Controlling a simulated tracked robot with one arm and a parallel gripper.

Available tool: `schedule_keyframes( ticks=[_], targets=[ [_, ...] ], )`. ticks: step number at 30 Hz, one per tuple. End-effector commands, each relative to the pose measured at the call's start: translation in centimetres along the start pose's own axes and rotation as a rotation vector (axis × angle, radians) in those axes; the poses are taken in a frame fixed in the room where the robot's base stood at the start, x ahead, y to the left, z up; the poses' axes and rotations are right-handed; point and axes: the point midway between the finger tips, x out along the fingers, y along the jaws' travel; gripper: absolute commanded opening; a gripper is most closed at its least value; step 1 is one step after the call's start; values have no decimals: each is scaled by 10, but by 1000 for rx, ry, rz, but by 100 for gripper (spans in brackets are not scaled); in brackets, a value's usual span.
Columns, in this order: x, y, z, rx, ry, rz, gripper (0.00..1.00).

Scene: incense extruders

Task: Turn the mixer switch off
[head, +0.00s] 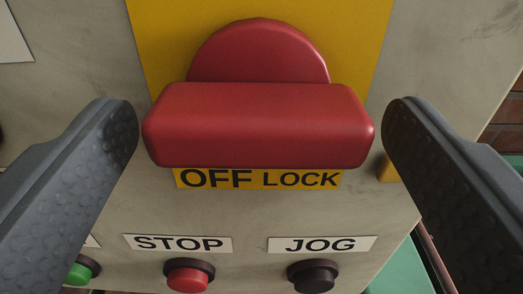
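The mixer switch (258,124) is a red rotary handle on a yellow plate (160,30), in the upper middle of the head view. Its thick grip bar lies horizontal in the picture, with a round red hub behind it. A label (258,179) reading "OFF LOCK" shows just below the bar. My gripper (260,125) is open, with one dark finger at each end of the bar. A narrow gap shows at the left finger and another at the right finger, so neither appears to touch the bar. The rest of the plate's markings are out of view or hidden.
Below the switch are a red button (189,276) under a STOP label (179,244), a black button (314,276) under a JOG label (322,245), and a green button (82,271) at left. The grey panel (445,50) ends at right near a brick wall (505,125).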

Motion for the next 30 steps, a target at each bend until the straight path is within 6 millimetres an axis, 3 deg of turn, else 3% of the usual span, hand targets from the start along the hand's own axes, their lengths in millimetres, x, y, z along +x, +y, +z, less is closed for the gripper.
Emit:
schedule_keyframes(
  ticks=[8, 21, 27, 30],
  targets=[
    [-16, -1, 0, 0, -1, -1, 80],
    [-88, 0, 1, 0, -1, 0, 80],
    [-113, 0, 2, 0, 1, -1, 80],
    [-116, 0, 4, 0, 5, -1, 80]
  ],
)
